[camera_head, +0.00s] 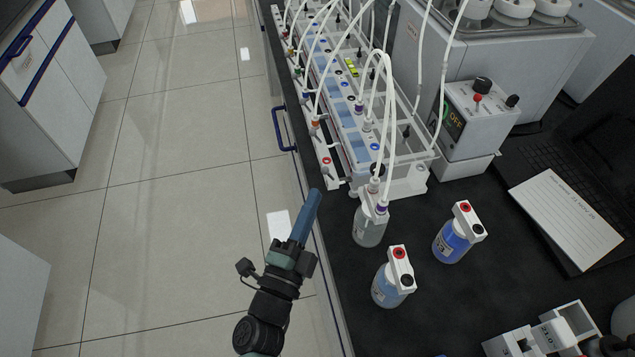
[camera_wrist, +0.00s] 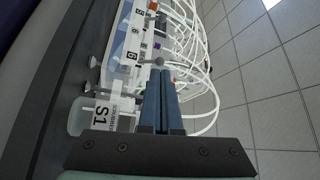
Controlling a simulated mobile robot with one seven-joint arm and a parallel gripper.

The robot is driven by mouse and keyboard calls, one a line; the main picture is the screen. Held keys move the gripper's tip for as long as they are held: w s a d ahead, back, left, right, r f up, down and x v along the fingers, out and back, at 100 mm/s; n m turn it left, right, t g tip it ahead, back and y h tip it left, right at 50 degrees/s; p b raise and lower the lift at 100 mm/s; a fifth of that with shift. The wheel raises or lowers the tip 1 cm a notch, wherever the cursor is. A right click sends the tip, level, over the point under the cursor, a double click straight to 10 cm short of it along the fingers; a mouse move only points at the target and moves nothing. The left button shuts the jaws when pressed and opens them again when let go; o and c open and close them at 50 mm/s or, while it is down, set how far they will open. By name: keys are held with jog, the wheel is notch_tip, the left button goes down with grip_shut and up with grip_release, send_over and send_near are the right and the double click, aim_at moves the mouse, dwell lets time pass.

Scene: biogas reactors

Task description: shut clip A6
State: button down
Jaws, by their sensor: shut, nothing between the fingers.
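My gripper (camera_head: 314,194) is shut and empty, its two blue fingers together, at the near end of the tubing rack (camera_head: 418,182) along the bench edge. In the wrist view the closed fingers (camera_wrist: 160,74) point at a small grey round-ended part (camera_wrist: 158,62) just beyond their tips; I cannot tell if they touch. A label reading 6 (camera_wrist: 131,56) is beside it on the rack, so this may be clip A6. Whether that clip is open or shut is not clear. In the head view, a red-topped fitting (camera_head: 326,160) stands at the rack's near left corner, just beyond my fingertips.
A tubed bottle (camera_head: 369,230) stands at the rack's near end; its S1 label (camera_wrist: 101,114) shows in the wrist view. Two blue bottles (camera_head: 391,284) (camera_head: 457,236) stand nearer. White tubes (camera_head: 382,100) arch over the rack. A control box (camera_head: 470,115) reads OFF. Open floor lies left.

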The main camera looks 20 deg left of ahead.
aim_at(324, 173)
jog(key=shift+w+r, duration=0.15)
jog(key=shift+w, duration=0.7)
jog(key=shift+w+r, duration=0.15)
jog(key=shift+w, duration=0.65)
jog(key=shift+r+p, duration=0.1)
jog(key=shift+p, duration=0.3)
jog(key=shift+r, duration=0.1)
jog(key=shift+m+p, duration=0.3)
jog(key=shift+p, duration=0.25)
